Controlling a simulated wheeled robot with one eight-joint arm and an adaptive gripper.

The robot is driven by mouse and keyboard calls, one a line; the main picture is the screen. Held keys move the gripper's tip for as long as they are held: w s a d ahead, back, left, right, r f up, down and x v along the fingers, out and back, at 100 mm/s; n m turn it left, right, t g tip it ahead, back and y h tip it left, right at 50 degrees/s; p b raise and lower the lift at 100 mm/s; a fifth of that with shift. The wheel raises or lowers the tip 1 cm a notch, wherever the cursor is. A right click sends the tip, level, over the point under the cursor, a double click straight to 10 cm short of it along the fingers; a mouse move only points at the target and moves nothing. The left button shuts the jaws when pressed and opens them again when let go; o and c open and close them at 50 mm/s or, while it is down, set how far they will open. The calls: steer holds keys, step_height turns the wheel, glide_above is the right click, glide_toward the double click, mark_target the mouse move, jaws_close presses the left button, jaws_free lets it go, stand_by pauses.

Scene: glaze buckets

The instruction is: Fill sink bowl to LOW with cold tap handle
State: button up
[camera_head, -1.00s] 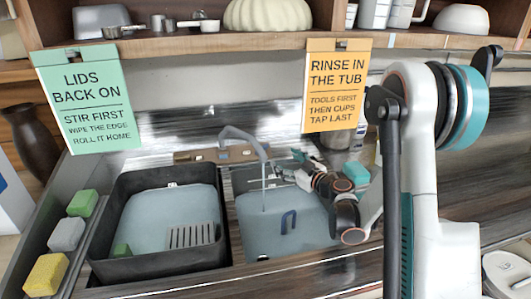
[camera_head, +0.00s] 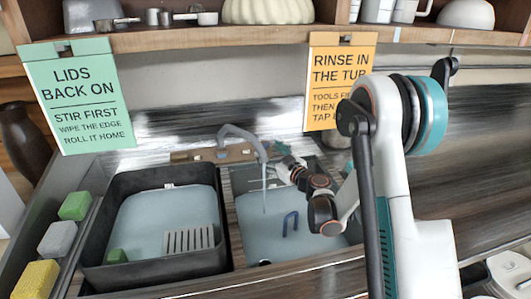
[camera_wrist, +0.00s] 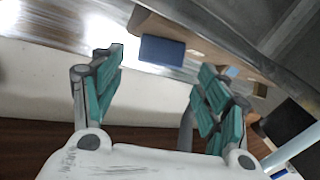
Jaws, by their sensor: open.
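The grey tap (camera_head: 240,138) stands on a brown board behind the sink. A thin stream of water (camera_head: 264,185) runs from its spout into the right sink bowl (camera_head: 232,212), where water (camera_head: 270,235) covers the bottom. No LOW mark can be read. A blue block (camera_wrist: 162,50), which looks like the cold tap handle, sits on the board in the wrist view. My gripper (camera_wrist: 163,62) is open with its teal fingers apart. The block shows between and beyond the fingertips, and I see no contact. In the head view my gripper (camera_head: 286,166) is right of the spout, partly hidden.
A dark tub (camera_head: 100,265) with water, a slotted grey piece and a green block stands left of the bowl. Green, grey and yellow sponges (camera_head: 57,238) line the far left. A dark blue hook-shaped piece (camera_head: 290,222) is in the bowl. Two signs hang from the shelf (camera_head: 250,42).

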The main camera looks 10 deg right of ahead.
steer(key=x, duration=0.3)
steer(key=shift+w+b, duration=0.15)
steer(key=shift+b, duration=0.15)
steer(key=c, duration=1.1)
steer(key=shift+o, duration=0.2)
